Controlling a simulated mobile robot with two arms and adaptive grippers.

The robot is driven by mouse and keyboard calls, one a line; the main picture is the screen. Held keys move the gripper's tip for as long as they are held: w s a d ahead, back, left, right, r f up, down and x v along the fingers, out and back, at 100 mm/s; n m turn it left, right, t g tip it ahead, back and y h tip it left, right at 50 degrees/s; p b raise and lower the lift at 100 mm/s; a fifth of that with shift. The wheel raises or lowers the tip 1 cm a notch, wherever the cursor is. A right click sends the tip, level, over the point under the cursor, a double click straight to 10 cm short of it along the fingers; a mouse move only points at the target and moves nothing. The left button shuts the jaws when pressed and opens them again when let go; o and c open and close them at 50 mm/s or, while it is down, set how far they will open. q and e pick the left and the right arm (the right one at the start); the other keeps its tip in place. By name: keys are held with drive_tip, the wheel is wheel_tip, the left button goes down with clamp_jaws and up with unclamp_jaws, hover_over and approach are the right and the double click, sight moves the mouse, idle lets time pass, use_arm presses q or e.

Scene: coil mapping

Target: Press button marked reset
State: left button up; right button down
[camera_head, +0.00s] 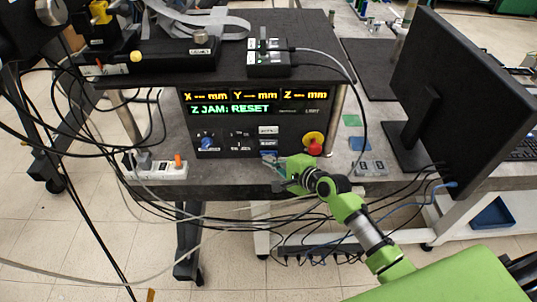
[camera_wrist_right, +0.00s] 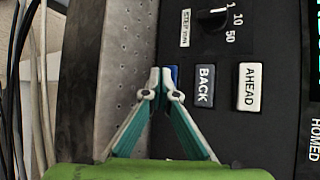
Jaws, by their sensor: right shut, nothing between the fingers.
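The black control panel (camera_head: 225,125) stands on the table, and its lit display (camera_head: 230,109) reads "Z JAM: RESET". My right gripper (camera_head: 270,160) is at the panel's lower edge. In the right wrist view its fingertips (camera_wrist_right: 161,75) are shut together, with nothing between them. They sit in front of a blue button (camera_wrist_right: 173,76) that is mostly hidden; no lettering on it is readable. I cannot tell whether the tips touch it. My left gripper is not in view.
A red knob on a yellow base (camera_head: 313,144) is right of the buttons on the panel. A power strip (camera_head: 158,168) lies at left, a monitor (camera_head: 460,100) stands at right. Cables hang in front of the table.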

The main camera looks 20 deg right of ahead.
drive_tip(key=shift+w+d, duration=0.1)
drive_tip(key=shift+w, duration=0.3)
idle(0.6)
idle(0.3)
drive_tip(key=shift+s+a+p, duration=0.2)
drive_tip(key=shift+s+p, duration=0.45)
drive_tip(key=shift+s, duration=0.2)
drive_tip(key=shift+s+a+r+p, duration=0.1)
drive_tip(key=shift+s+a+p, duration=0.1)
drive_tip(key=shift+s+p, duration=0.35)
drive_tip(key=shift+s+a+p, duration=0.2)
drive_tip(key=shift+s+p, duration=0.2)
drive_tip(key=shift+s, duration=0.25)
drive_tip(key=shift+s+a+p, duration=0.15)
drive_tip(key=shift+s+p, duration=0.2)
drive_tip(key=shift+s, duration=0.25)
drive_tip(key=shift+s+a, duration=0.15)
drive_tip(key=shift+s, duration=0.35)
